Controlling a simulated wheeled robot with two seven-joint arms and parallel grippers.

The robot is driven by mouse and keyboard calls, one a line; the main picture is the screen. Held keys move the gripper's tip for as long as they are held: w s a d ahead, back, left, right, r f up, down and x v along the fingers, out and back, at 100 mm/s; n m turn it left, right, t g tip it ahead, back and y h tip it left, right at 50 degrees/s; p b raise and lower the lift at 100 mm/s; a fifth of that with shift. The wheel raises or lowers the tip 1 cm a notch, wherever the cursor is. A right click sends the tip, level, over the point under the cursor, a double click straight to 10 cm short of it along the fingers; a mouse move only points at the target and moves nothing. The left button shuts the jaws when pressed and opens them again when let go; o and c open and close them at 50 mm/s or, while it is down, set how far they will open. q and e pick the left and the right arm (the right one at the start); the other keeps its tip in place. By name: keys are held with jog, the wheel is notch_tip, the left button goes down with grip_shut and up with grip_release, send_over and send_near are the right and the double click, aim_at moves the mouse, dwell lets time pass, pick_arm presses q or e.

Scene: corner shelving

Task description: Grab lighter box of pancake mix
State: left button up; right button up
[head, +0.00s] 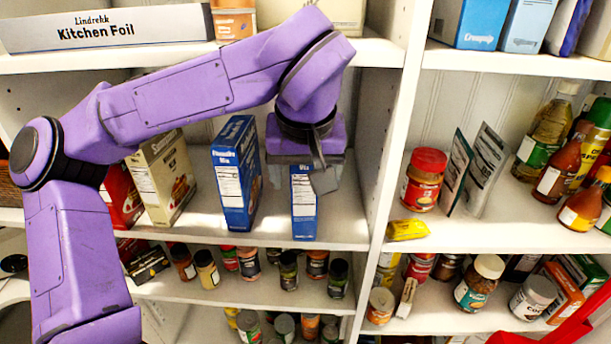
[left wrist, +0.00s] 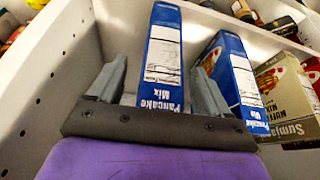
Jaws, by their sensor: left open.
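Two blue pancake mix boxes stand upright on the middle shelf of the left bay. One blue box (head: 303,205) is at the right, partly hidden by my left gripper (head: 303,170). The other blue box (head: 236,180) looks bigger and stands to its left. In the left wrist view, the right-hand box of the head view (left wrist: 163,50) stands between the two spread fingers of my left gripper (left wrist: 160,72). The second box (left wrist: 232,80) is just outside the finger on the right. The fingers are open; contact cannot be told. My right gripper is not in view.
A muffin mix box (head: 162,180) and a red box (head: 121,198) stand farther left. A white divider (head: 397,130) is close on the right. Kitchen foil (head: 108,30) lies on the shelf above. Several jars fill the shelf below. A peanut butter jar (head: 424,185) stands beyond the divider.

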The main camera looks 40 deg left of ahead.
pick_arm(q)
jog(key=shift+s+a+f, duration=0.1)
jog(key=shift+a+f, duration=0.05)
jog(key=c, duration=1)
jog(key=shift+c, duration=0.2)
